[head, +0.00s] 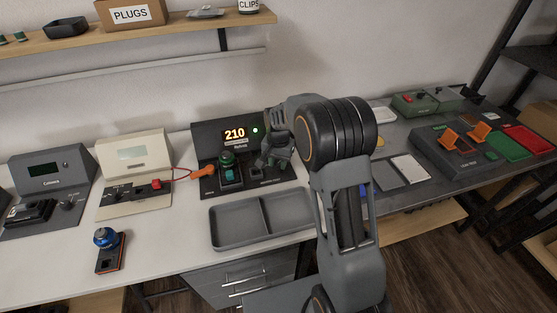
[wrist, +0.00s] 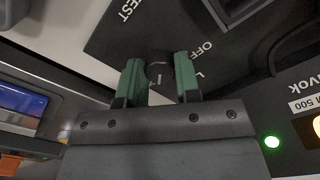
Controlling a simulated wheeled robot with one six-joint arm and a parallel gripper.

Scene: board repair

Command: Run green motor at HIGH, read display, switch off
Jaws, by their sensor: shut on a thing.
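The dark test station (head: 208,137) has a lit display (head: 235,134) reading 210 in orange. A green lamp (head: 255,130) glows beside it and also shows in the wrist view (wrist: 272,141). The green motor (head: 227,160) sits upright in the station's front bay. My gripper (wrist: 160,78) is shut on a dark selector knob (wrist: 158,60) at the station's right side. Lettering "OFF" and part of an "L" show near the knob; its exact pointer setting cannot be told. In the head view my gripper (head: 274,155) covers the knob.
An empty grey two-part tray (head: 235,225) lies in front. A blue motor (head: 106,238) stands at the left. Two other instruments (head: 133,160) (head: 48,175) stand left. A fixture with orange clamps (head: 462,145) is at right.

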